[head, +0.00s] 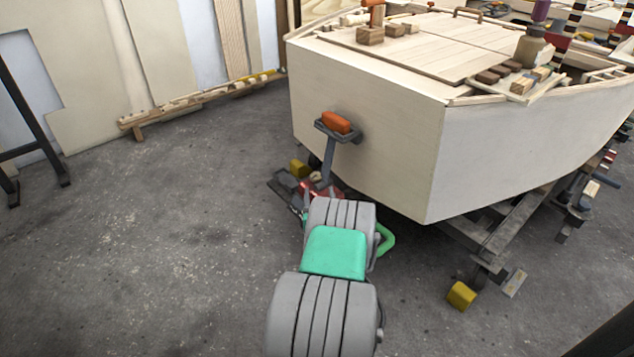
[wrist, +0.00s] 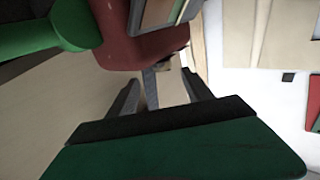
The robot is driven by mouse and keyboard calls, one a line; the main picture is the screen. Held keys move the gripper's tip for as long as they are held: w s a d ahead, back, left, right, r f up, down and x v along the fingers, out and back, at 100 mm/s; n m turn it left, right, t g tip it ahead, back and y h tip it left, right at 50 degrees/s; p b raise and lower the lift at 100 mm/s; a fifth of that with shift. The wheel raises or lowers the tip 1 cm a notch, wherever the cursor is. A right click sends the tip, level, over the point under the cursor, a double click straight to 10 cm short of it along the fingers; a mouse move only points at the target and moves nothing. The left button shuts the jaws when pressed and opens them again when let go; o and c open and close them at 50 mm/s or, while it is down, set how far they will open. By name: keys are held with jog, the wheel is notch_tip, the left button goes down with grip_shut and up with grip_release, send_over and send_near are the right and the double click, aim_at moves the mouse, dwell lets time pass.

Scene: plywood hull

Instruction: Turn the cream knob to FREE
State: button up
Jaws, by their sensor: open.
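A small cream piece (head: 316,176), which looks like the cream knob, shows low in front of the hull beside a red part (head: 322,190). My arm partly covers this spot. In the wrist view my gripper (wrist: 162,80) is open, its two dark fingers apart. A pale cream-tan surface (wrist: 173,88) and a grey bar (wrist: 150,88) show between the fingers; I cannot tell whether the pale surface is the knob. A dark red body (wrist: 130,45) lies just beyond the fingertips. No FREE marking can be read. My gripper is hidden in the head view.
A grey post with an orange handle (head: 336,122) stands close beside the pale plywood hull (head: 365,130). Yellow blocks (head: 461,296) sit on the floor. A grey trailer frame (head: 490,222) runs under the hull. The concrete floor at left (head: 150,240) is clear.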

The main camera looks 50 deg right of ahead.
aim_at(317, 180)
jog(key=b+x, duration=0.2)
jog(key=x, duration=0.4)
jog(key=shift+w, duration=0.15)
jog(key=shift+w+d+r, duration=0.1)
jog(key=shift+w+d, duration=0.25)
jog(key=shift+d, duration=0.1)
grip_shut()
